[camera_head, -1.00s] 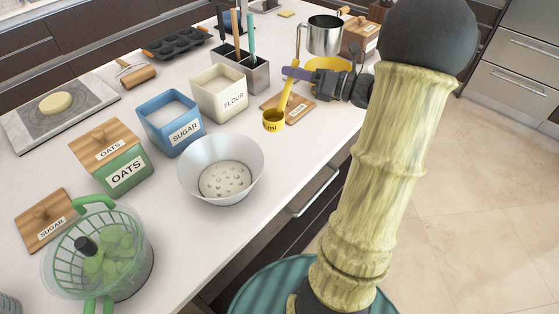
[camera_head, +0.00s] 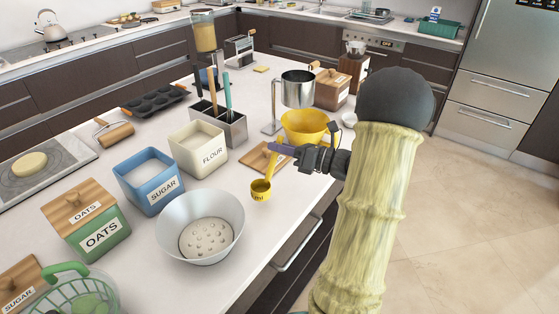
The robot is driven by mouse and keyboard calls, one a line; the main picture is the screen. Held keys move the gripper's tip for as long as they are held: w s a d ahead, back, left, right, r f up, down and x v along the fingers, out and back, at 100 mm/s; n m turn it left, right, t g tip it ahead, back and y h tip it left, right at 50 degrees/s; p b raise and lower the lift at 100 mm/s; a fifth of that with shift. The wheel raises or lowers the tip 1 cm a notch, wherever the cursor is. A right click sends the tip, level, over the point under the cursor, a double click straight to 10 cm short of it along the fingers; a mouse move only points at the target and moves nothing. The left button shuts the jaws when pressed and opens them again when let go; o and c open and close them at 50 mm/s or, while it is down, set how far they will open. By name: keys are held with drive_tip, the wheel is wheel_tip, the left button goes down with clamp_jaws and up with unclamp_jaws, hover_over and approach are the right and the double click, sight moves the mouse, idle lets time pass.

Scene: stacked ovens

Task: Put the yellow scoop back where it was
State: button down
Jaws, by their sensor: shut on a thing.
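The yellow scoop (camera_head: 261,190) hangs cup-down from my gripper (camera_head: 284,149), which is shut on its upright, slightly tilted handle. The scoop is in front of a small wooden lid (camera_head: 254,160) on the white counter, to the right of the white FLOUR canister (camera_head: 199,150). Whether the cup touches the counter is hard to tell. The blue SUGAR canister (camera_head: 149,182) is open, left of the flour, with white contents. The flour canister is open too. My gripper hides part of the lid.
A white bowl (camera_head: 202,226) stands near the counter's front edge, left of the scoop. A yellow bowl (camera_head: 305,126) and a metal sifter (camera_head: 297,89) stand behind my gripper. A metal utensil holder (camera_head: 219,129) is behind the flour. Clear counter lies between scoop and flour.

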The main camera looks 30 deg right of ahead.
drive_tip(key=shift+f, duration=2)
drive_tip(key=c, duration=1.3)
unclamp_jaws()
drive_tip(key=shift+r, duration=0.2)
drive_tip(key=b+v, duration=0.2)
drive_tip(key=v, duration=1)
drive_tip(key=shift+f, duration=0.1)
